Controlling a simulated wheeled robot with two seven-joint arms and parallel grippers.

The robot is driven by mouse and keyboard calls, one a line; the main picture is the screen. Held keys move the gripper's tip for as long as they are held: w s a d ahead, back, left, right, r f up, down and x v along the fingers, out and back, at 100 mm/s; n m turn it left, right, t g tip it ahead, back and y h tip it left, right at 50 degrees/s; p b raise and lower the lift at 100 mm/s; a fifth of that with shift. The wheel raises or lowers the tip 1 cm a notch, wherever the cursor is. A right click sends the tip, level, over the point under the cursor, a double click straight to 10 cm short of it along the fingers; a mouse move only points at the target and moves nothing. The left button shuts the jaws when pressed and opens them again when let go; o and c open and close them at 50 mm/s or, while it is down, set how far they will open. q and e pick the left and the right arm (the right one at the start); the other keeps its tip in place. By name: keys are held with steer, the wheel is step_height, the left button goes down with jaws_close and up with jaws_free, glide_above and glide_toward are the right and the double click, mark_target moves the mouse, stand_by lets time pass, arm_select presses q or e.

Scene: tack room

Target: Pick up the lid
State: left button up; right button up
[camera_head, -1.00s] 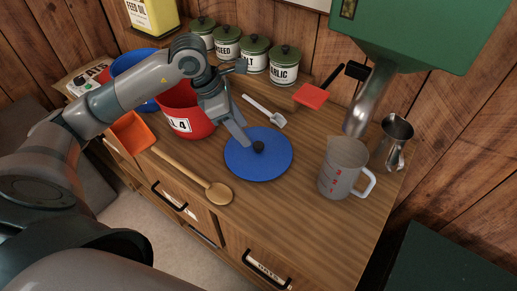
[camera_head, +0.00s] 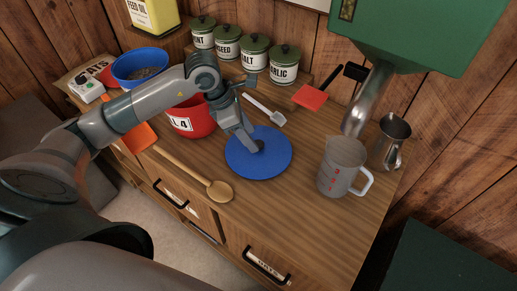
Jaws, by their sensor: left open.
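The lid, a flat blue disc (camera_head: 272,163) with a small dark knob at its middle, lies on the wooden counter. My left gripper (camera_head: 256,146) points down over the lid from the upper left, with its fingertips at the knob. The fingers hide most of the knob, and I cannot tell whether they touch it. The left gripper is open. My right gripper is not in view.
A red bucket (camera_head: 184,124) stands left of the lid, partly behind my arm. A wooden spoon (camera_head: 218,190) lies in front. A measuring jug (camera_head: 340,168) and a metal pitcher (camera_head: 390,140) stand right. Lidded canisters (camera_head: 284,70) line the back.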

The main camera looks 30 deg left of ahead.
mark_target(258, 143)
arm_select(q)
steer(key=x, duration=0.1)
steer(key=p+x, duration=0.1)
steer(key=x, duration=0.1)
steer(key=shift+w+d+p, duration=0.2)
steer(key=shift+w+p, duration=0.1)
steer(key=shift+w, duration=0.05)
steer(key=shift+f, duration=0.2)
steer(key=shift+w+f, duration=0.1)
steer(key=shift+f, duration=0.05)
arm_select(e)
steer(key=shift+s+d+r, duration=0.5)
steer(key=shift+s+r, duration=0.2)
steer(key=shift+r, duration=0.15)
arm_select(q)
jaws_close()
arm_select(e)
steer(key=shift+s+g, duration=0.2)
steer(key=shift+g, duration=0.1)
